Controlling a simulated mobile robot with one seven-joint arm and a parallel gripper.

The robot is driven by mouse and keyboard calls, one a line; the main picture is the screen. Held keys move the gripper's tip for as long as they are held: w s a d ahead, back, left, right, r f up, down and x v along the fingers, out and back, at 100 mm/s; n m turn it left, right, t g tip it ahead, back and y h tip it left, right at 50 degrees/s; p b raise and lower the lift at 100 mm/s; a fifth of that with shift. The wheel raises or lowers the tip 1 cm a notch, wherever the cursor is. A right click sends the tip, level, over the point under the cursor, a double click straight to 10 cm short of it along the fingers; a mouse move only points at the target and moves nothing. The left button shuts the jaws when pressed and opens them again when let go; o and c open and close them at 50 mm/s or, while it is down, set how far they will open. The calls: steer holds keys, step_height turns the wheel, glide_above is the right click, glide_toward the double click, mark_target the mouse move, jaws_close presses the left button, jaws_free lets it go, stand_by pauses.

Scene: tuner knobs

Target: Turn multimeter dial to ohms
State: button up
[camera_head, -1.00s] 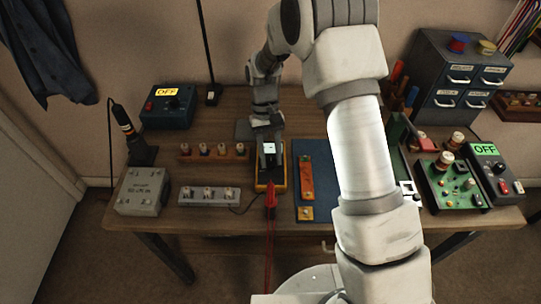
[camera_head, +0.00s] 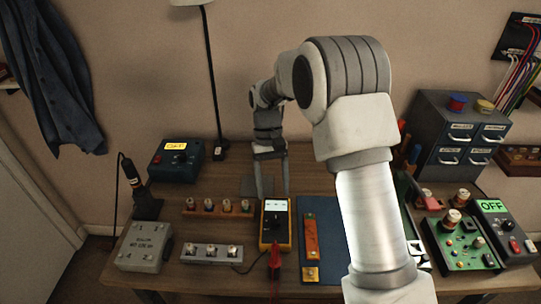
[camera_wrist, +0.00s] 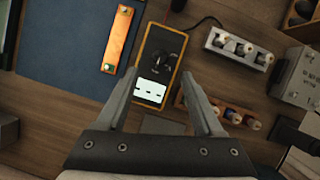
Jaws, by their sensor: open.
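The multimeter (camera_head: 275,232) has a yellow rim and dark face and lies on the bench near the middle. Its pale display (camera_head: 275,205) is at the far end, and its black dial (camera_head: 275,222) is below that. In the wrist view the dial (camera_wrist: 169,57) shows beyond my fingertips, and the display (camera_wrist: 152,91) lies nearer; its reading is too small to tell. My gripper (camera_head: 272,193) is open and empty above the bench, behind the multimeter. In the wrist view its two fingers (camera_wrist: 160,88) are spread wide and apart from the dial.
A blue mat (camera_head: 323,270) with an orange strip (camera_head: 311,239) lies to the right. A knob row (camera_head: 218,208) and a grey switch box (camera_head: 211,253) stand left. Red probes (camera_head: 275,256) lie at the multimeter's front. A green circuit board (camera_head: 461,241) sits far right.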

steer(key=v, duration=0.9)
steer(key=shift+p, duration=0.45)
steer(key=shift+d+r, duration=0.1)
steer(key=s+d+r+m+t+y, duration=0.1)
steer(key=s+d+r+t, duration=0.1)
steer(key=s+d+r, duration=0.4)
steer(key=s+d+r+t, duration=0.2)
steer(key=s+r+t, duration=0.1)
steer(key=s+r, duration=0.3)
steer(key=s+d+t, duration=0.2)
steer(key=s+d, duration=0.1)
steer(key=s, duration=0.4)
steer(key=s+d+m+t, duration=0.1)
steer(key=s+d+t, duration=0.2)
steer(key=s, duration=0.4)
steer(key=shift+w+a+r, duration=0.1)
steer(key=shift+r, duration=0.05)
